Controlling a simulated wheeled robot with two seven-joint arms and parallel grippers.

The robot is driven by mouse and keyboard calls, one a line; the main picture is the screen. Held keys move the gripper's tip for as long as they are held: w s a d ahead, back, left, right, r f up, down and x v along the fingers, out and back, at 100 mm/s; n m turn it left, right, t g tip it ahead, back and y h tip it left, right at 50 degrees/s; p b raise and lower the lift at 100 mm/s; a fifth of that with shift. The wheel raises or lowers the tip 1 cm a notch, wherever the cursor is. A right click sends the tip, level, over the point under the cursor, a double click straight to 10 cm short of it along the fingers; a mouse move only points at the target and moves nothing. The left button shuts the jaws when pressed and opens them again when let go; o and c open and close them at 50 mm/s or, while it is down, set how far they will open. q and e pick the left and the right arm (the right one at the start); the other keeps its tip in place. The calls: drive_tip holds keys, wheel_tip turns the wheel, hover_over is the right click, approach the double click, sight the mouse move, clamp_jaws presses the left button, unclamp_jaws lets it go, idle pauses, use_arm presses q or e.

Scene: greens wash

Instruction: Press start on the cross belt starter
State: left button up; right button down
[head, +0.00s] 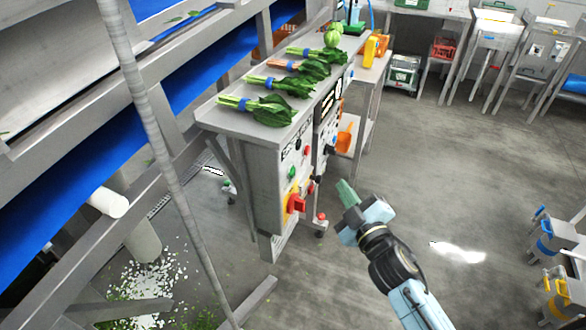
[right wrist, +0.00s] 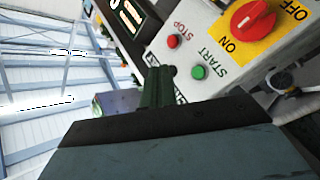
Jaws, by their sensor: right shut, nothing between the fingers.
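The starter (head: 268,178) is a grey box on the end of the steel bench, with a dark label too small to read. It has a green start button (head: 292,173), a red stop button (head: 306,151) and a red rotary switch (head: 296,204) on a yellow plate. The right wrist view shows the green button (right wrist: 198,72) under START, the red button (right wrist: 173,41) by STOP, and the rotary switch (right wrist: 252,17). My right gripper (head: 345,188) is shut and empty, apart from the panel. Its fingertips (right wrist: 157,80) show left of the green button. My left gripper is out of view.
Bundles of leafy greens (head: 268,108) lie on the steel bench (head: 222,118) above the starter. A blue conveyor belt (head: 92,160) runs at the left, with a slanted grey post before it. Another control panel (head: 328,112) stands farther along. Open floor (head: 420,190) lies to the right.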

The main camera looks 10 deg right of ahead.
sight(292, 172)
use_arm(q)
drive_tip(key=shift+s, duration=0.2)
use_arm(e)
drive_tip(key=shift+a, duration=0.1)
